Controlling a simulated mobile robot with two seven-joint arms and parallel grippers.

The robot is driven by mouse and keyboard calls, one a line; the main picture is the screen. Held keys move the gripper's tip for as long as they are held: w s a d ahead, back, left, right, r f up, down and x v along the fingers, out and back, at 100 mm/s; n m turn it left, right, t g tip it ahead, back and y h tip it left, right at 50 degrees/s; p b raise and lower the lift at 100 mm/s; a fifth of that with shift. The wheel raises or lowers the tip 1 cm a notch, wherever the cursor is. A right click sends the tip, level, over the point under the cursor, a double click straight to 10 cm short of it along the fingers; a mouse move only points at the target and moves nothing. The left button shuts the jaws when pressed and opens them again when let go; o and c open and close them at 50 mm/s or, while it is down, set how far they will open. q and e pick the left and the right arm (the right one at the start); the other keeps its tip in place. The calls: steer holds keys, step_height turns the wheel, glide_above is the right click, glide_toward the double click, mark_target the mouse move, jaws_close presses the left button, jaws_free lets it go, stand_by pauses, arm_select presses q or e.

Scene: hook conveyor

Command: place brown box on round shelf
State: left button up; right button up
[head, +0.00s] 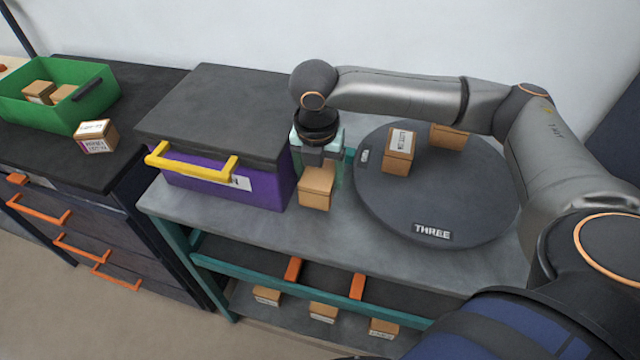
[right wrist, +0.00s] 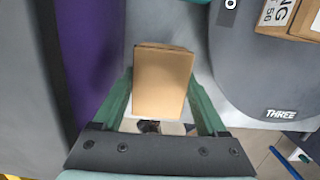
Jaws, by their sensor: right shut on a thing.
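A brown box (head: 317,187) is in my right gripper (head: 318,172), between the purple drawer unit and the round shelf. In the right wrist view the brown box (right wrist: 162,85) lies between the two green fingers of the gripper (right wrist: 165,110), which is shut on it. I cannot tell whether the box touches the tabletop. The dark round shelf (head: 440,205), labelled THREE, is to the right of the box. It also shows at the right of the right wrist view (right wrist: 245,75). Two other brown boxes (head: 398,152) (head: 448,137) stand on its far part. My left gripper is not in view.
The purple drawer unit (head: 215,190) with a yellow handle stands close on the left. A green bin (head: 60,110) with boxes and a loose box (head: 96,136) are on the dark left counter. Several boxes (head: 323,312) sit on the lower shelf. The round shelf's near part is clear.

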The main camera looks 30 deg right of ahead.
steer(key=shift+f, duration=1.45)
steer(key=shift+f, duration=0.15)
steer(key=o, duration=1.2)
steer(key=shift+o, duration=0.2)
